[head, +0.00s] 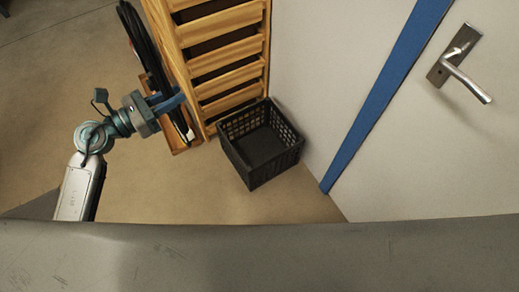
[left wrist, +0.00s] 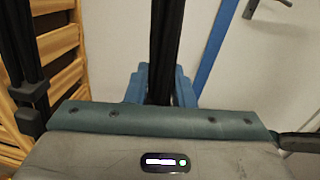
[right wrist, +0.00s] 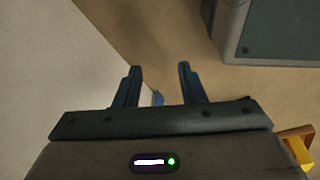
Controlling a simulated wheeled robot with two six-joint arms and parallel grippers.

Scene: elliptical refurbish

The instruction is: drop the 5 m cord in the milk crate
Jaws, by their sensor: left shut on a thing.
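The black cord (head: 150,52) hangs as a long coiled loop at the left of the wooden rack in the head view. My left gripper (head: 172,102) is shut on it. In the left wrist view the black cord (left wrist: 166,40) runs up between the two blue fingers (left wrist: 160,88). The black milk crate (head: 276,168) stands on the floor to the right of the cord, with a lattice wall and an open top. It looks empty. My right gripper (right wrist: 160,75) is open with nothing between its fingers, in the right wrist view.
The wooden slatted rack (head: 226,54) stands between the cord and the crate's back side. A pale door with a metal handle (head: 463,68) and blue strip (head: 385,98) is at the right. The floor (head: 190,195) in front of the crate is clear.

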